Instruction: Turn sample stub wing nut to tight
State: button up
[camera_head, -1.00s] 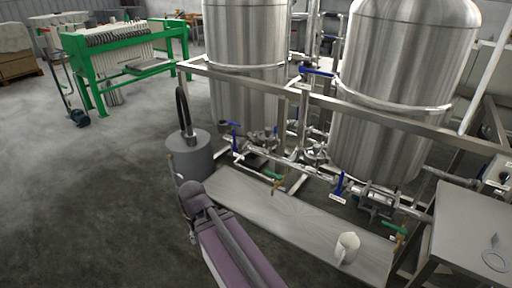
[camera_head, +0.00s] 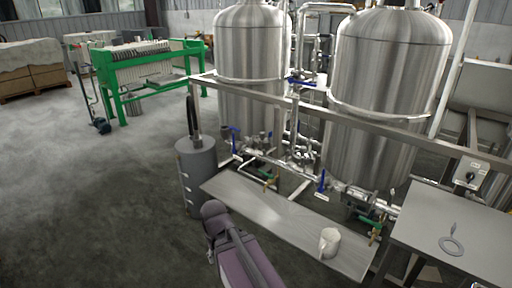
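My arm (camera_head: 245,258) rises from the bottom edge, its dark joint (camera_head: 214,211) in front of the low bench shelf. I cannot make out my gripper; the fingers do not show. Two stainless tanks (camera_head: 252,45) and (camera_head: 388,60) stand behind a steel frame. Below them runs pipework with a green-handled valve (camera_head: 262,174) near the left tank and another green-handled valve (camera_head: 368,221) at the right. Blue-handled valves (camera_head: 321,184) sit between. The sample stub wing nut is too small to tell apart from the fittings.
A white jug (camera_head: 329,242) stands on the low grey shelf (camera_head: 275,215). A grey cylinder (camera_head: 197,178) with a black hose stands at its left end. A grey table (camera_head: 425,215) bearing a ring-shaped part (camera_head: 451,246) is at right. Open concrete floor lies left.

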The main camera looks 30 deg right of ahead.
aim_at(250, 140)
jog(key=z, duration=0.75)
jog(key=k, duration=0.15)
jog(key=u, duration=1.65)
jog(key=i, duration=2.15)
jog(key=z, duration=0.05)
